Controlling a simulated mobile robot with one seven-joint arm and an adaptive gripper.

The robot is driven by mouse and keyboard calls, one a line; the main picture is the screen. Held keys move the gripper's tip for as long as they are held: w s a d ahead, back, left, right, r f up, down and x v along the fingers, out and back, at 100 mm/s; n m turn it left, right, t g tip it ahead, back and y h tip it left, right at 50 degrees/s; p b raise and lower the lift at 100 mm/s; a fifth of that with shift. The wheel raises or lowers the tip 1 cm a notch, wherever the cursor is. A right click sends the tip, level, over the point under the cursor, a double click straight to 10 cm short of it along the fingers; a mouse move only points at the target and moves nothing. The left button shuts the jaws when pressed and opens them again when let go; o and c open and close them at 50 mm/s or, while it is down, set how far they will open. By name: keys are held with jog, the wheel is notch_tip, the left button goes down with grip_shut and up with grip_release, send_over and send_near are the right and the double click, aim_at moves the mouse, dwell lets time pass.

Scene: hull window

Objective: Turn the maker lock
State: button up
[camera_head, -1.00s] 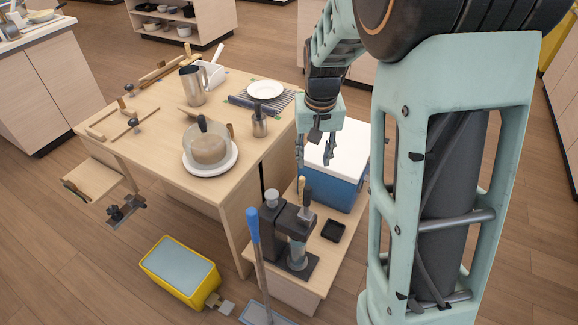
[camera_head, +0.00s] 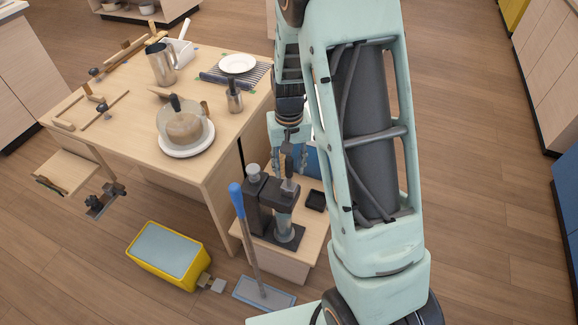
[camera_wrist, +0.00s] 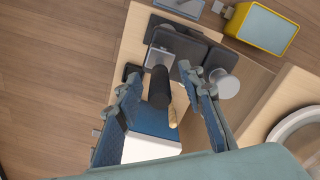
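The dark maker (camera_head: 258,205) stands on a low wooden stand beside the table, with a clear cylinder (camera_head: 284,227) at its front and a grey round knob (camera_head: 253,170) on top. A black upright handle (camera_head: 288,166) rises from its top; I take this for the lock. In the wrist view the black handle (camera_wrist: 159,87) lies between the fingers of my gripper (camera_wrist: 160,72), with a light wooden handle (camera_wrist: 172,118) near it. My gripper also shows in the head view (camera_head: 288,155), just above the maker. It is open, and I cannot tell whether it touches the handle.
A blue-handled mop (camera_head: 247,235) leans close to the maker's left. A small black tray (camera_head: 315,201) lies to its right. The wooden table (camera_head: 140,135) holds a covered plate and a metal jug. A blue-white cooler (camera_wrist: 152,150) stands close by.

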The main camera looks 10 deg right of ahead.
jog(key=shift+f, duration=0.1)
jog(key=shift+c, duration=0.4)
grip_shut()
